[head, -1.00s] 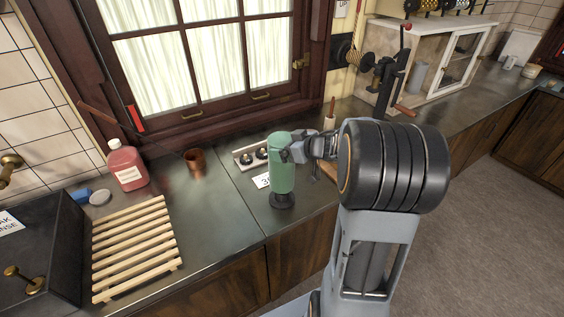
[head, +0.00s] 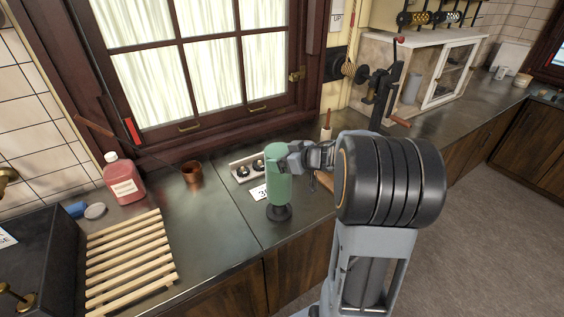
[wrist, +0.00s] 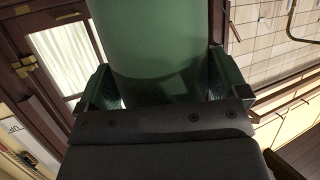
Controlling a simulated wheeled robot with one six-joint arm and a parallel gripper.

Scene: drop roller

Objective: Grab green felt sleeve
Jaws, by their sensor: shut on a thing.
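The green felt sleeve (head: 278,183) is an upright green cylinder above a round black base (head: 278,212) on the counter. My gripper (head: 283,156) reaches in from the right and is shut on the upper part of the sleeve. In the wrist view the sleeve (wrist: 165,45) fills the top middle, between the two fingers (wrist: 160,92). The far side of the sleeve is hidden. I cannot tell whether the sleeve still touches the base.
A small tray with black knobs (head: 240,175) and a white number card (head: 258,192) stand just behind. A copper cup (head: 192,172), a pink bottle (head: 124,180) and a slatted wooden rack (head: 130,265) are to the left. A hand-cranked device (head: 383,92) stands behind right.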

